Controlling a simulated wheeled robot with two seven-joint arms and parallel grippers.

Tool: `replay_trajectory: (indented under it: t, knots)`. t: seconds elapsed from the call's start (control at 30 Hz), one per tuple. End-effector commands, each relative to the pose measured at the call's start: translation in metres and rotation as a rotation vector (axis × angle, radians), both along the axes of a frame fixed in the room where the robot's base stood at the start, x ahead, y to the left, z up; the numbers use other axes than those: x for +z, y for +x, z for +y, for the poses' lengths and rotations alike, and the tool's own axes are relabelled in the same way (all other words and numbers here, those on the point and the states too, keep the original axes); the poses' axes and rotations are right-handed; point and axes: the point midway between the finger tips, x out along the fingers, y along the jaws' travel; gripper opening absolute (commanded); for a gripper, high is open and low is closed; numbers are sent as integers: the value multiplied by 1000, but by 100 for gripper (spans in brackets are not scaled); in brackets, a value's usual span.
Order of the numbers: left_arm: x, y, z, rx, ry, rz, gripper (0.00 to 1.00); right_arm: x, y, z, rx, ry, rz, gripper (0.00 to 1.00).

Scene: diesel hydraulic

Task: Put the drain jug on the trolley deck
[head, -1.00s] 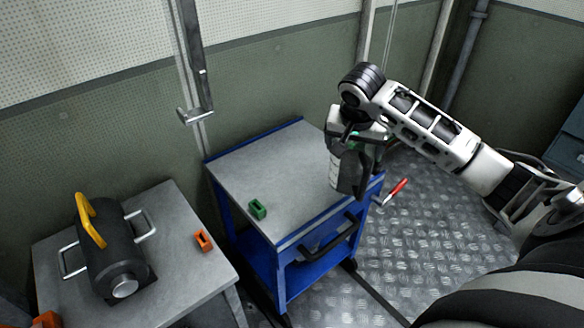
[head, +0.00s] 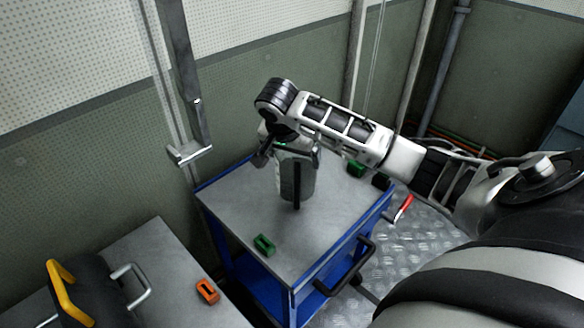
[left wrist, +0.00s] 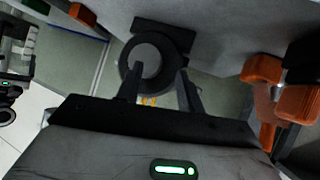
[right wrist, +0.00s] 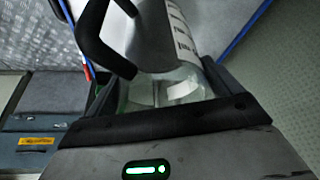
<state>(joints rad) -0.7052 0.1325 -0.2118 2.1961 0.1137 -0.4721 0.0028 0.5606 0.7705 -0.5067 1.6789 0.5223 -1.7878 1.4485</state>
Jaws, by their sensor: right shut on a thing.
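The drain jug (head: 284,178) is a pale grey vessel with a dark handle, held upright over the middle of the trolley deck (head: 235,205). I cannot tell whether its base touches the deck. My right gripper (head: 287,148) is shut on the jug near its top. The deck is a grey top on a blue trolley (head: 267,290). My left gripper (left wrist: 160,88) has its fingers apart and empty; it is out of the head view.
A small green block (head: 264,245) lies on the deck's near part. Left of the trolley, a grey table (head: 150,250) holds a black cylinder with a yellow handle (head: 60,287) and an orange block (head: 207,291). A red-handled tool (head: 404,207) shows right of the trolley.

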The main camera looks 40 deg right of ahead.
Motion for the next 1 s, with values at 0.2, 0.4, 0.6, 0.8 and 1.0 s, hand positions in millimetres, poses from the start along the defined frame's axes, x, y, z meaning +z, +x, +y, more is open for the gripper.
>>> replay_trajectory:
  t: [0.2, 0.4, 0.6, 0.8, 1.0]
  knots:
    - [-3, 1, 0, -1, 1, -6, 38, -31, 0, -1, 0, -2, -1, 19]
    - [-3, 2, 0, -1, 1, -13, 38, -49, 1, -1, -1, -1, -4, 19]
    - [0, 3, -1, -2, 1, -19, 38, -49, 1, -1, -1, -1, -5, 19]
    - [1, 4, -1, -2, 0, -21, 38, -51, 0, 0, 0, 0, -1, 100]
    - [1, 4, -1, -2, 0, -20, 38, -51, 0, 0, 0, 0, -1, 100]
